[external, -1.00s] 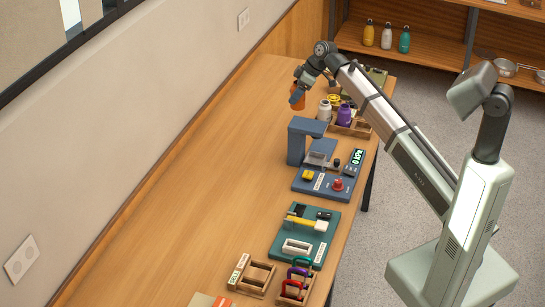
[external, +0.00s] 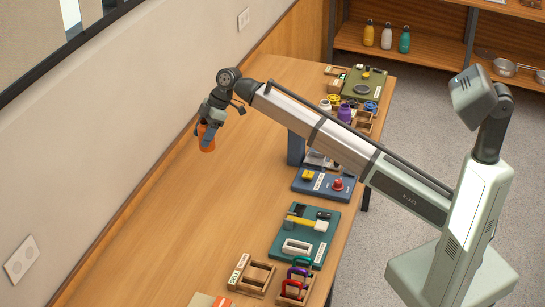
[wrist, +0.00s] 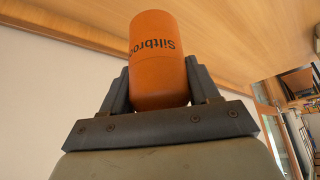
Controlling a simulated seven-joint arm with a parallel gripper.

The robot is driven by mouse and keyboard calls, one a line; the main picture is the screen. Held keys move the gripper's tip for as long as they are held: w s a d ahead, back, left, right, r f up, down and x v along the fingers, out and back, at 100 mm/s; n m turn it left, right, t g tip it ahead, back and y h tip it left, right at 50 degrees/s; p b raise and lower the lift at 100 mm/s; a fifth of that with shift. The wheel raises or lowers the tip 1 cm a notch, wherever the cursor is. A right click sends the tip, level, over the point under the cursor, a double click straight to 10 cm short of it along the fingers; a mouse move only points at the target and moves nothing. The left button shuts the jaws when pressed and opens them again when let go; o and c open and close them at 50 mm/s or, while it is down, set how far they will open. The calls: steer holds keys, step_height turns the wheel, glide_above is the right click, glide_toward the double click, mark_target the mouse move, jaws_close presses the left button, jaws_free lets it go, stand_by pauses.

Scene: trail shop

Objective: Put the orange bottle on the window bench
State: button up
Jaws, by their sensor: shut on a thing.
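My gripper (external: 209,124) is shut on the orange bottle (external: 206,142), near the wall on the left. In the wrist view the bottle (wrist: 156,60) sits between the two dark fingers, and its printed lettering appears upside down. The long wooden bench (external: 160,215) runs along the wall with the window at upper left. The bottle appears held above its bare wall-side part; the exact gap cannot be judged. No other bench shows clearly.
The bench's left and middle are clear. Shelves with bottles (external: 386,37) stand behind.

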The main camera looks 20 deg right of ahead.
steer(key=s+a+n+g+h, duration=0.1)
steer(key=s+a+n+g, duration=0.4)
steer(key=s+a, duration=2.55)
steer(key=shift+n+t, duration=0.8)
steer(key=shift+t, duration=0.1)
steer(key=shift+w+a+f, duration=0.3)
steer(key=shift+f, duration=2.35)
steer(key=shift+w+a+f, duration=0.25)
steer(key=shift+w+f, duration=0.05)
steer(key=shift+f, duration=2.35)
steer(key=shift+w+a+f, duration=0.3)
steer(key=shift+f, duration=2.35)
steer(key=shift+f, duration=0.1)
steer(key=o, duration=1.2)
steer(key=v, duration=1.2)
